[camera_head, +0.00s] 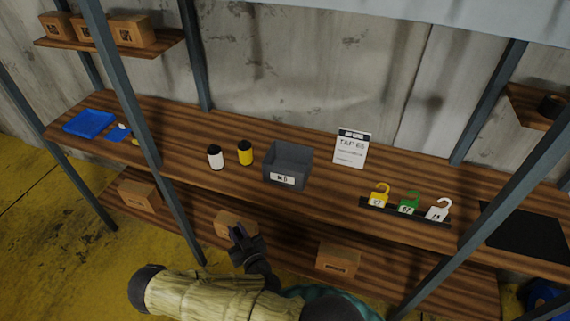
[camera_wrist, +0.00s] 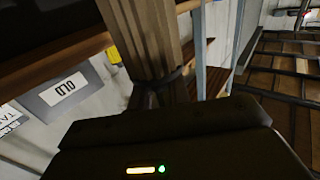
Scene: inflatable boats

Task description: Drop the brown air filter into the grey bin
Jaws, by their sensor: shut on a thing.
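The grey bin (camera_head: 288,166) stands open-topped on the wooden shelf, above and beyond my gripper. Its label shows in the wrist view, where the bin (camera_wrist: 45,112) is upside down at the left. The filter is outside the bin.
A white can (camera_head: 215,157) and a yellow can (camera_head: 245,152) stand left of the bin. A sign (camera_head: 352,148) and a rack of padlocks (camera_head: 408,211) are to its right. Grey posts (camera_head: 140,110) rise in front of the shelf. Boxes (camera_head: 338,259) sit on the lower shelf.

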